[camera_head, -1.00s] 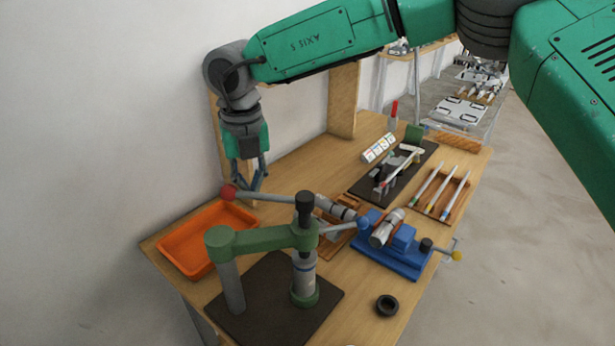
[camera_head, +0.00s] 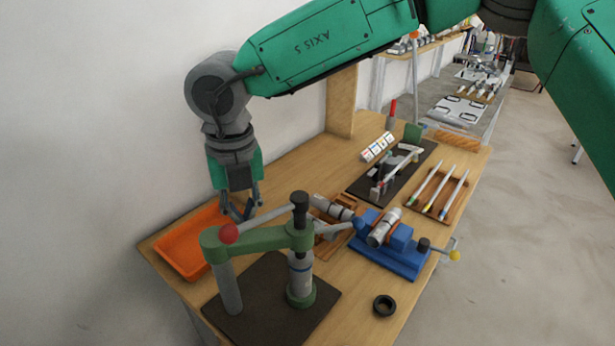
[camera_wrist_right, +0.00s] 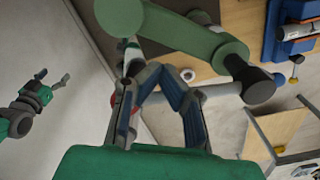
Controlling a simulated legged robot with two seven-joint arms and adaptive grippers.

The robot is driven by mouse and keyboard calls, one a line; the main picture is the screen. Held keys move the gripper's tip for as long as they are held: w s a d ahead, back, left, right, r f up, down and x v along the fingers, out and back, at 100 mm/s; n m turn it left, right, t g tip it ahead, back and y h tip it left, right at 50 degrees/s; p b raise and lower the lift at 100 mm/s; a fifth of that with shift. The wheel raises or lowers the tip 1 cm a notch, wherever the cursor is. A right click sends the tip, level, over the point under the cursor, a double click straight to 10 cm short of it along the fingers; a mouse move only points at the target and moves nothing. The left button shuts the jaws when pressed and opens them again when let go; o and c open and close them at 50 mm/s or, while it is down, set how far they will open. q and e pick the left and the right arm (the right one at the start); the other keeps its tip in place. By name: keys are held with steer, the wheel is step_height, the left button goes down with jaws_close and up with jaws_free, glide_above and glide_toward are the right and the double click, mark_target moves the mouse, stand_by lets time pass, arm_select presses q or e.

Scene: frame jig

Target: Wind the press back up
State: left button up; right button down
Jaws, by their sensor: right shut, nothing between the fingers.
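The green press (camera_head: 262,240) stands on a dark base plate at the bench's front left. My right gripper (camera_head: 240,217) points down just behind the red ball, shut and empty. In the right wrist view the ball is partly hidden behind one finger of the right gripper (camera_wrist_right: 145,72); contact with the lever is unclear. My left gripper (camera_wrist_right: 55,78) shows only in that view, at the left, fingers apart, away from the press.
An orange tray (camera_head: 165,250) lies behind the press at the left. A blue vise (camera_head: 395,255) with a grey cylinder, a wooden cradle (camera_head: 326,250) and a black ring (camera_head: 384,306) lie to the right. The wall is close on the left.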

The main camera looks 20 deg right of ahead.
steer(key=s+d, duration=0.4)
steer(key=s, duration=0.3)
stand_by(0.6)
steer(key=shift+d, duration=0.15)
steer(key=d, duration=0.1)
steer(key=s+d, duration=0.1)
steer(key=d, duration=0.1)
steer(key=shift+s+d, duration=0.25)
steer(key=shift+s, duration=0.15)
steer(key=shift+d, duration=0.1)
steer(key=shift+d, duration=2)
